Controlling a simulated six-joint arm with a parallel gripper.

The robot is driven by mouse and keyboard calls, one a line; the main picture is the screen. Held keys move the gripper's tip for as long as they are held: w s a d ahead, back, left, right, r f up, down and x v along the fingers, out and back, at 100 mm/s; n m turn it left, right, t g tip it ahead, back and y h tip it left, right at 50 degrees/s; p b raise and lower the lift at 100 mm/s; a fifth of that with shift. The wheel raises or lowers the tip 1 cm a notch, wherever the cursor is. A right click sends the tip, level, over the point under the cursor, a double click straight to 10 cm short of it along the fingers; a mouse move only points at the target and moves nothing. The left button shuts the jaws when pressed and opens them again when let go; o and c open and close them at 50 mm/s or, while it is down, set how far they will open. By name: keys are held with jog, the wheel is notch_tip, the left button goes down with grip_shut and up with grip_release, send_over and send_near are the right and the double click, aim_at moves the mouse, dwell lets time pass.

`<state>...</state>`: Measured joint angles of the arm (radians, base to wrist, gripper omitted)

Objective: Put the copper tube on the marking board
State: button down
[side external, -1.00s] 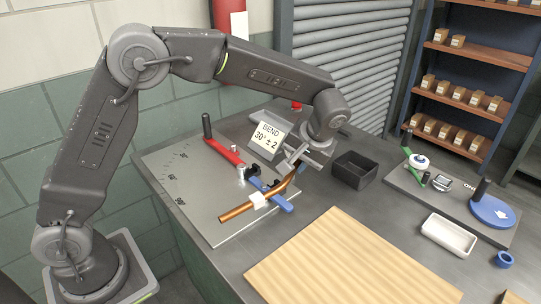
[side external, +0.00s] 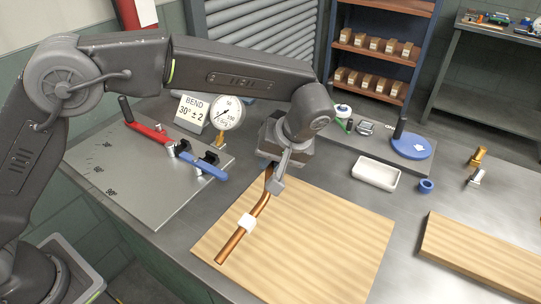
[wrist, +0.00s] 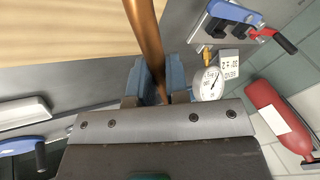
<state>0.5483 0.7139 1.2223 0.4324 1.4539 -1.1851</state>
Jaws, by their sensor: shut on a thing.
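The copper tube (side external: 231,245) has a slight bend near my gripper and a white piece (side external: 247,222) around its middle. My gripper (side external: 274,182) is shut on its upper end. The tube slants down to the left over the light striped wooden board (side external: 335,235), which I take for the marking board. I cannot tell whether its low end touches the board. In the wrist view the tube (wrist: 145,30) runs up from between my fingers (wrist: 160,82), and the board (wrist: 60,30) shows at the upper left.
The bending plate (side external: 150,185) with red and blue handles lies to the left. A sign (side external: 194,110) and a dial gauge (side external: 228,113) stand behind it. A white tray (side external: 375,174), a blue ring (side external: 426,186) and a second wooden board (side external: 490,260) are to the right.

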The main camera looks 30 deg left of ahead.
jog(key=shift+f, duration=2.45)
jog(key=shift+f, duration=0.3)
jog(key=c, duration=1)
grip_release()
jog(key=shift+c, duration=0.2)
jog(key=v, duration=1.3)
jog(key=shift+r, duration=0.35)
jog(key=shift+d, duration=0.15)
grip_shut()
